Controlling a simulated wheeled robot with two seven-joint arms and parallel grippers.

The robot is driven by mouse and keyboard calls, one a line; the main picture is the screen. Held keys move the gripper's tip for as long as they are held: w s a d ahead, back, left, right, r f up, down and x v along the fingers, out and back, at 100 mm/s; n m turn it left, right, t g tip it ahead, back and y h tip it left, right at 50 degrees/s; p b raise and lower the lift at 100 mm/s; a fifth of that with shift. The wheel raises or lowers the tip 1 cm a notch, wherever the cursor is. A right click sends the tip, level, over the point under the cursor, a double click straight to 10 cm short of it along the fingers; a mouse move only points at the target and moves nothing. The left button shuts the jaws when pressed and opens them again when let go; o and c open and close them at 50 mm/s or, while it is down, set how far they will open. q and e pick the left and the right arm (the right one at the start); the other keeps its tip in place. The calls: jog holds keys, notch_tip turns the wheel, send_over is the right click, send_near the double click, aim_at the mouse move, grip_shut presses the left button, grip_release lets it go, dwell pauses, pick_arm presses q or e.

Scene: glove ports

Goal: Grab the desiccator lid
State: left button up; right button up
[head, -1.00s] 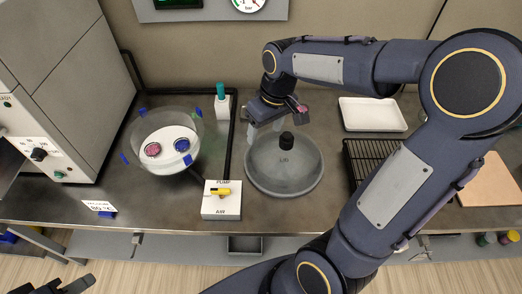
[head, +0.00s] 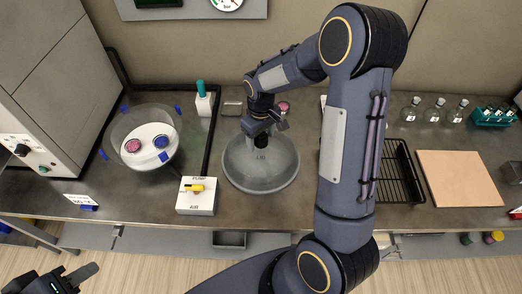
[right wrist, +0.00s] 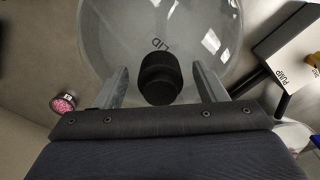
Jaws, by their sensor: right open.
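The desiccator lid (head: 262,178) is a clear round dome marked LID, lying on the bench. It has a black knob on top, which shows in the right wrist view (right wrist: 160,80). My right gripper (head: 264,130) is at the knob, coming from above and behind. In the right wrist view my right gripper (right wrist: 158,72) is open, with one finger on each side of the knob and gaps between. The desiccator bowl (head: 113,132) stands open to the left, with blue tabs and a red and a blue dish inside. My left gripper (head: 62,276) is open and empty at the bottom left.
A pump/air valve box (head: 196,203) with a yellow handle stands just left of the lid. A small pink-topped dish (head: 283,107) is behind the lid. A black rack (head: 402,185) and a tan board (head: 460,180) lie to the right.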

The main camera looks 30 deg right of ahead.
grip_shut()
dwell(0.4)
jog(key=shift+r, duration=0.1)
